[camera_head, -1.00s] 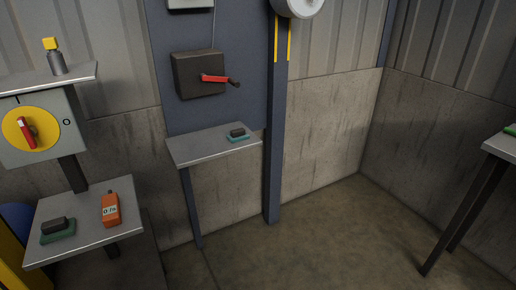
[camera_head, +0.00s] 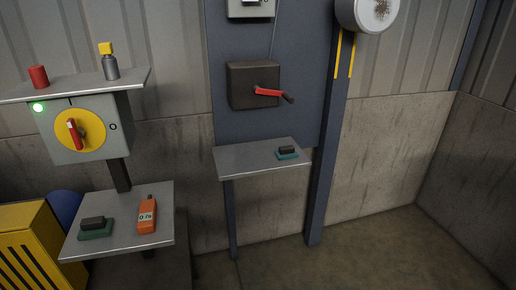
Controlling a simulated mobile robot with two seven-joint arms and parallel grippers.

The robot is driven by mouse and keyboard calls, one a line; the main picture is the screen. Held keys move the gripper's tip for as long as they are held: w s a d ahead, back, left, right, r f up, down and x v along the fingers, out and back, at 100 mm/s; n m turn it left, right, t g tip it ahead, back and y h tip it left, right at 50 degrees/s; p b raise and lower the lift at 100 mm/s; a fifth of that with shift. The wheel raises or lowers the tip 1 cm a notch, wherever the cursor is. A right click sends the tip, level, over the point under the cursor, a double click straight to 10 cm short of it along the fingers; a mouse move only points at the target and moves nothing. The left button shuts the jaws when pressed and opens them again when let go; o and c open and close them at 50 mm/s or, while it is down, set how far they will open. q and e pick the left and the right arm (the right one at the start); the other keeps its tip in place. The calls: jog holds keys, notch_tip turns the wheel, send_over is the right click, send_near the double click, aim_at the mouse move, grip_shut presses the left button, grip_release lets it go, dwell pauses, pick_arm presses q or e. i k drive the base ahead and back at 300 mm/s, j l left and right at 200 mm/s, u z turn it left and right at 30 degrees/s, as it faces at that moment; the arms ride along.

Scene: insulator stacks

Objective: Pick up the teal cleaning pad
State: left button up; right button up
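A teal cleaning pad (camera_head: 288,155) with a dark block-shaped grip on top lies on the right part of a small grey shelf (camera_head: 243,162) in front of the blue panel. A similar pad, darker green (camera_head: 96,231) with a dark grip, lies on the lower left grey table (camera_head: 118,246). Neither of my grippers shows in the head view.
An orange meter (camera_head: 147,216) lies beside the green pad. Above stand a switch box with a red handle (camera_head: 73,135), a red cylinder (camera_head: 38,77) and a yellow-capped bottle (camera_head: 110,66). A crank box (camera_head: 254,86) hangs above the shelf. Floor at right is clear.

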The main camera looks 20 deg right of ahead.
aim_at(285, 153)
jog(key=i+l+u, duration=0.2)
jog(key=l, duration=0.2)
jog(key=l+u, duration=0.15)
jog(key=l, duration=0.3)
jog(key=i+l+u, duration=0.2)
jog(key=l, duration=0.25)
jog(key=l+u, duration=0.15)
jog(key=l, duration=0.35)
jog(key=i+l, duration=0.1)
jog(key=l, duration=0.85)
jog(key=i+l+u, duration=0.1)
jog(key=l, duration=0.8)
jog(key=i+l, duration=0.1)
jog(key=l, duration=0.85)
jog(key=u, duration=0.05)
